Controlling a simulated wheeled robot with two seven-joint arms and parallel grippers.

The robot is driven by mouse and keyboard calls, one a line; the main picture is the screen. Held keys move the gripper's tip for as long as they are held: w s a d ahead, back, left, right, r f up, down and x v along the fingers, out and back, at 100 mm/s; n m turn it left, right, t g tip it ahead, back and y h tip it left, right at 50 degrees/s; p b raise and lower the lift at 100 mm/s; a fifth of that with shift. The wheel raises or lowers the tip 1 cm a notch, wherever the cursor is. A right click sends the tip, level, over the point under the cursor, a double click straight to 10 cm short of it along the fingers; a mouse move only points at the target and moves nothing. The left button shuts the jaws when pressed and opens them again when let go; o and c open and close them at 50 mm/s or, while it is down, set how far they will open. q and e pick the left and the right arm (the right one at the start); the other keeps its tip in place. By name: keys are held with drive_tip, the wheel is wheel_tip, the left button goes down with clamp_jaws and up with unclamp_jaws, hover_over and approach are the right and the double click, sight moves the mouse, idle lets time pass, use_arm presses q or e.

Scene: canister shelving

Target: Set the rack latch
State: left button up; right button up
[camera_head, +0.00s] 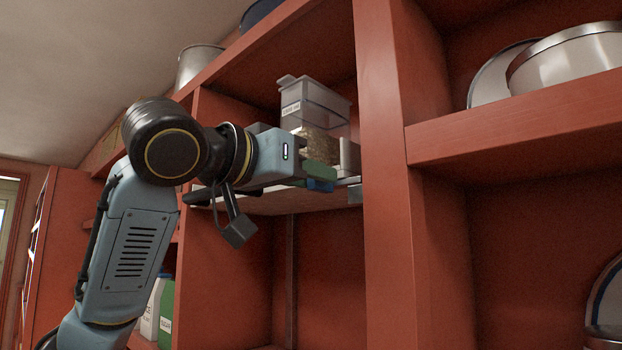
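My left gripper (322,172) reaches from the left to the front of a thin grey rack shelf (275,203) inside the red shelving. Its fingertips are small and partly hidden, so I cannot tell whether they are open or shut. A small grey piece (355,194) shows at the rack's right front end, beside the red upright; I cannot tell whether it is the latch. A clear canister with a grey lid and a label (314,103) stands on the rack behind the gripper. Its lower part is hidden by my gripper. My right gripper is not in view.
A red upright (386,180) stands close to the right of my gripper. Metal pots (565,58) sit on the upper right shelf. A metal pot (197,63) stands on top at the left. A green-and-white container (165,315) stands low behind my arm. The space below the rack looks clear.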

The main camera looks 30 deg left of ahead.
use_arm(q)
drive_tip(key=b+v, duration=0.3)
drive_tip(key=v, duration=0.9)
drive_tip(key=shift+s+b, duration=0.3)
drive_tip(key=shift+b, duration=0.05)
